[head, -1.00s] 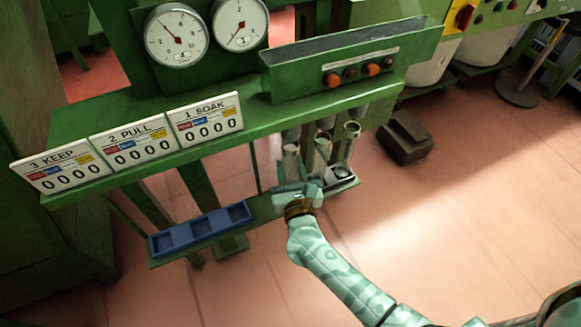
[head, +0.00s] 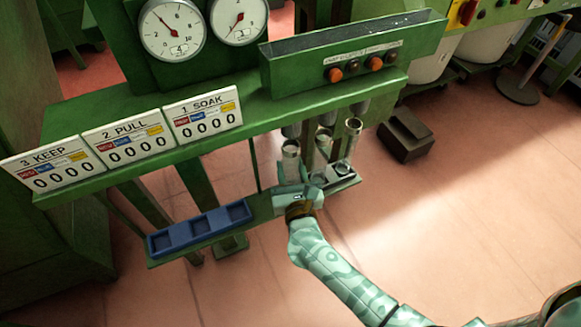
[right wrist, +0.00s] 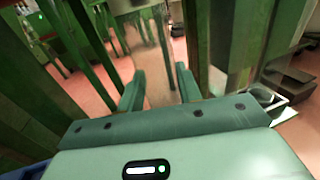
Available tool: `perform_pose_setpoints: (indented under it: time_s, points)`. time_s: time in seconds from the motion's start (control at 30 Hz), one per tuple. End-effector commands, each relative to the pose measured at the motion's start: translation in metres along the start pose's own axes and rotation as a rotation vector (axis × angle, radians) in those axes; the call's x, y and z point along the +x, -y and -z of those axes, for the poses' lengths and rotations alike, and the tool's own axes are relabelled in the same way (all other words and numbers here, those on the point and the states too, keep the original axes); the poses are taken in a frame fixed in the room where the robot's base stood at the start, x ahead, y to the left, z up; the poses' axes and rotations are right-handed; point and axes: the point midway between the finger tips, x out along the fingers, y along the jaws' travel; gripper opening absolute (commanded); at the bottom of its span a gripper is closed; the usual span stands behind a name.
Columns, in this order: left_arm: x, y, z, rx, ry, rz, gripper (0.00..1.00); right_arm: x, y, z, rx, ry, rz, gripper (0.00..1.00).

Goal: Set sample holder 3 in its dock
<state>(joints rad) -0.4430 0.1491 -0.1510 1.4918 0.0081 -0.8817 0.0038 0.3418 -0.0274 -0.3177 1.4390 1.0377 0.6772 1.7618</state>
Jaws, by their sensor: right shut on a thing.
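My right gripper (head: 297,178) is shut on the leftmost of three slender, pale, tube-like sample holders (head: 291,160), below the green shelf. In the right wrist view the gripper (right wrist: 160,88) has one finger on each side of this see-through holder (right wrist: 155,65). I cannot read a number on any holder. The middle holder (head: 323,146) and the right holder (head: 352,138) stand beside it. A blue tray with three square recesses (head: 240,222) sits on the low ledge to the left; its recesses look empty. My left gripper is not in view.
A light tray with dark round rings (head: 347,181) sits on the low ledge just right of the gripper. The green shelf (head: 255,132) overhangs the holders. Counter cards (head: 130,140), gauges (head: 172,30) and a button box (head: 350,60) are above. A brown block (head: 405,140) lies on the floor.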

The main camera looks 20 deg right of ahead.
Motion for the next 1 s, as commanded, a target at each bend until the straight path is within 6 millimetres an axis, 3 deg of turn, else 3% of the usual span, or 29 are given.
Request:
perform_pose_setpoints:
  time_s: [0.03, 0.07, 0.13, 0.43, 0.57, 1.0]
  points:
    - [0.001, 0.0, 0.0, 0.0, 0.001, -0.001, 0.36, 0.0, 0.0, 0.001, 0.0, 0.001, 0.0, 0.12]
    - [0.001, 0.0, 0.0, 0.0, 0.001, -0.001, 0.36, 0.0, 0.0, 0.0, 0.0, 0.002, 0.0, 0.4]
    - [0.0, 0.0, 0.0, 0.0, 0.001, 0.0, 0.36, 0.0, 0.0, -0.001, 0.0, 0.002, 0.0, 0.6]
    - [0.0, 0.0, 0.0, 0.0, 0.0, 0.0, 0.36, -0.001, 0.0, 0.0, 0.0, 0.001, 0.0, 0.6]
    - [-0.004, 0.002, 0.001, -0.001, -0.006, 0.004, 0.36, -0.013, 0.0, -0.002, 0.0, 0.001, -0.001, 0.6]
    - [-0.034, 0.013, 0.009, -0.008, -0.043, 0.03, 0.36, -0.124, 0.0, -0.003, -0.001, 0.003, -0.001, 0.6]
